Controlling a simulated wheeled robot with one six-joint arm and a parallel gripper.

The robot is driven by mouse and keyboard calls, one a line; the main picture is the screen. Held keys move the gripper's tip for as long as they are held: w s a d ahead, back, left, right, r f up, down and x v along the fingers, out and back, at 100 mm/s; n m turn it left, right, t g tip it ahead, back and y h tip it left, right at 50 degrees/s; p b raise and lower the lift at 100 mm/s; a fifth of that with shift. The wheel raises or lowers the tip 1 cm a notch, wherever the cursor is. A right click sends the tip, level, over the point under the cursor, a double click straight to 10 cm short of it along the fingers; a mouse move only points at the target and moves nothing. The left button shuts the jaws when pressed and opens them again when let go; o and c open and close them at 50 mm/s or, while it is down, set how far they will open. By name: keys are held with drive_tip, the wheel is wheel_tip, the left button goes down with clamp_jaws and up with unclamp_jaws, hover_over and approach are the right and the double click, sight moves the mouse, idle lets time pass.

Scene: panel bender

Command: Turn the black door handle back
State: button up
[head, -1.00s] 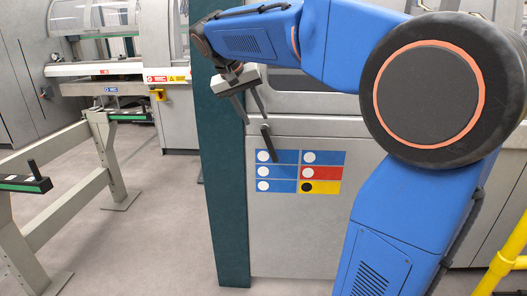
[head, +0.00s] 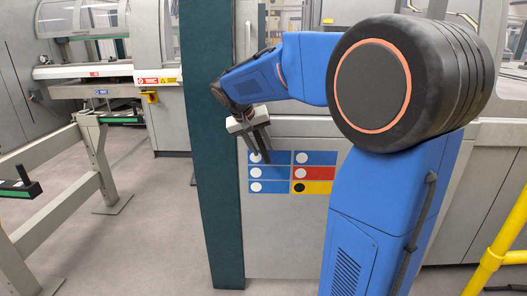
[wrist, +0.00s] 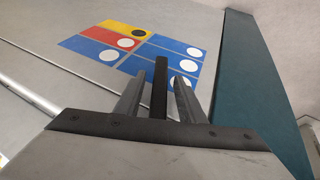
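A label panel (head: 284,172) of blue, red and yellow fields with round marks is on the door. A dark green post (head: 212,170) stands close to the left of my gripper. A yellow rail (head: 497,250) is at the right.

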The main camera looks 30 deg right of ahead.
drive_tip(key=shift+x, duration=1.15)
drive_tip(key=shift+c, duration=0.6)
clamp_jaws()
